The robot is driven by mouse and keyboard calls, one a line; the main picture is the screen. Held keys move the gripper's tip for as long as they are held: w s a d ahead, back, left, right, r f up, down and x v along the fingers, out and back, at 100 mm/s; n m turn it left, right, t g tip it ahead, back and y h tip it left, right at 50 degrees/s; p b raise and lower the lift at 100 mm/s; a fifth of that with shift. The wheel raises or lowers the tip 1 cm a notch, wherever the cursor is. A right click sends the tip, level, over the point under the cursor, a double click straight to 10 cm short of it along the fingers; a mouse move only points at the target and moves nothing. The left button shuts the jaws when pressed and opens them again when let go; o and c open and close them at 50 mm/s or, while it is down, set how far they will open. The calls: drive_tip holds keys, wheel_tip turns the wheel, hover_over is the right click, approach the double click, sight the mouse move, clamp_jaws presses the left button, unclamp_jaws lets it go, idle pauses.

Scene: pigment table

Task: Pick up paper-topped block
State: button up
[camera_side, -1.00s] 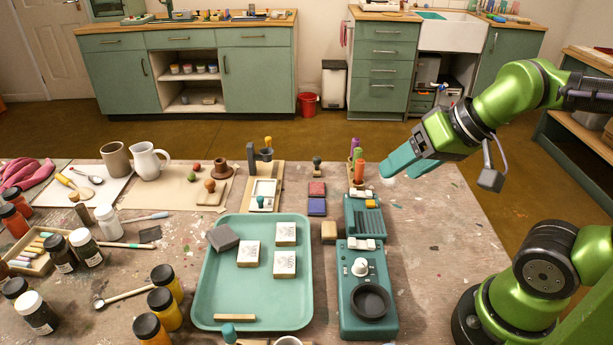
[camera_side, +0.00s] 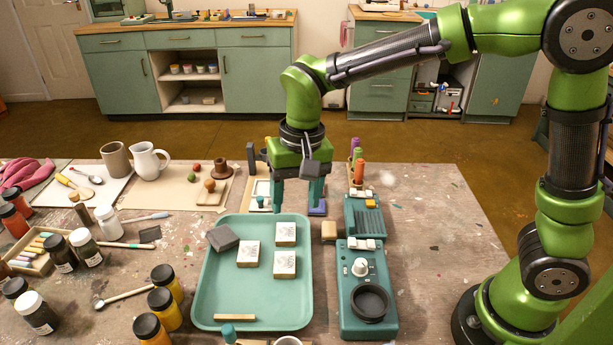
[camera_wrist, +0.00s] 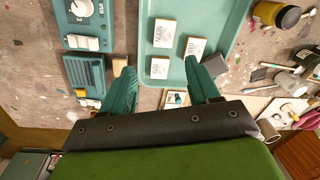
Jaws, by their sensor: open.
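Three paper-topped blocks, pale with dark print on top, lie on the green tray (camera_side: 215,300): a back right block (camera_side: 285,233), a front right block (camera_side: 284,265) and a left block (camera_side: 248,253). In the wrist view they show as the nearest block (camera_wrist: 160,68), the far block (camera_wrist: 165,32) and the side block (camera_wrist: 195,48). My gripper (camera_side: 297,206) points down, open and empty, above the tray's back edge, higher than and behind the back right block. In the wrist view my gripper's fingertips (camera_wrist: 160,64) appear on either side of the nearest block, with clear space between.
A dark grey block (camera_side: 222,238) lies at the tray's back left. A green device with a black dish (camera_side: 370,300) stands right of the tray. A tan block (camera_side: 329,231) stands between them. Paint bottles (camera_side: 165,280) stand left. The tray's front middle is mostly bare.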

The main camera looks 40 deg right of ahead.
drive_tip(key=w+a+f+m, duration=0.1)
drive_tip(key=w+a, duration=0.1)
drive_tip(key=m, duration=0.3)
hover_over(284, 262)
drive_tip(key=shift+g+h, duration=0.3)
drive_tip(key=shift+h, duration=0.1)
drive_tip(key=f, duration=1)
drive_tip(key=shift+w+d+f, duration=0.1)
drive_tip(key=shift+w+f, duration=0.15)
drive_tip(key=shift+n, duration=0.3)
drive_tip(key=shift+s+f, duration=0.15)
drive_tip(key=shift+f, duration=1.2)
drive_tip(key=shift+s+f, duration=0.15)
drive_tip(key=shift+f, duration=1.15)
drive_tip(key=shift+c, duration=0.4)
drive_tip(key=c, duration=0.7)
